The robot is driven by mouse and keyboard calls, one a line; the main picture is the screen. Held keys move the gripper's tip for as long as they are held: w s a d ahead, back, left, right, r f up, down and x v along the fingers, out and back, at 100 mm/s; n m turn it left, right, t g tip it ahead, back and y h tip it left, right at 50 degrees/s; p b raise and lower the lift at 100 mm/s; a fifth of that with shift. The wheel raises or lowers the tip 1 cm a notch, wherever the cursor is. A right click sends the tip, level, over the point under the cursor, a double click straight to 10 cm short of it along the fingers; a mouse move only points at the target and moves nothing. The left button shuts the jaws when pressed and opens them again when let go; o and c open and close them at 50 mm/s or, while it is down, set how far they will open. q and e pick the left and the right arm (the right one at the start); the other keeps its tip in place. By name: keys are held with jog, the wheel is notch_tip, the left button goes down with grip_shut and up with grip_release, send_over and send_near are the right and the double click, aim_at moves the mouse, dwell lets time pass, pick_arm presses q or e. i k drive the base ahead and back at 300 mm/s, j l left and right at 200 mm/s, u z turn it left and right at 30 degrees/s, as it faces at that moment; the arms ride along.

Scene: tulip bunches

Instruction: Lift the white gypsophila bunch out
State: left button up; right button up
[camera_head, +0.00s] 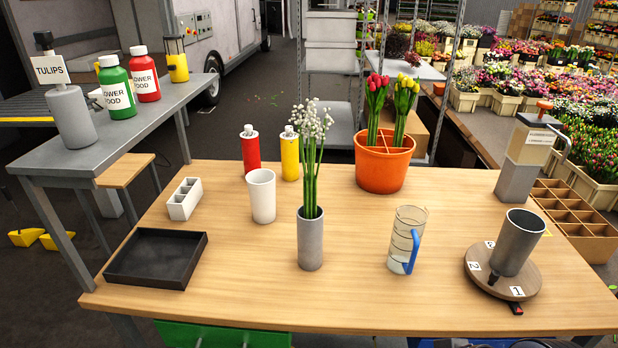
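The white gypsophila bunch (310,127) stands upright in a slim grey cylindrical vase (311,240) near the middle of the wooden table. Its green stems go down into the vase, and their lower ends are hidden inside it. The small white blossoms spread above the rim. Neither of my grippers shows in the head view, and nothing touches the bunch or the vase.
A white cup (262,197) stands left of the vase, a clear jug with a blue handle (404,240) right. Behind are red (250,150) and yellow (290,155) bottles and an orange tulip bucket (382,165). A black tray (190,277) and grey cup on a turntable (516,243) flank them.

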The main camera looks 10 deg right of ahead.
aim_at(310, 179)
jog(key=i+j, duration=0.1)
jog(key=j, duration=0.7)
jog(key=i+j, duration=0.15)
jog(key=j, duration=0.3)
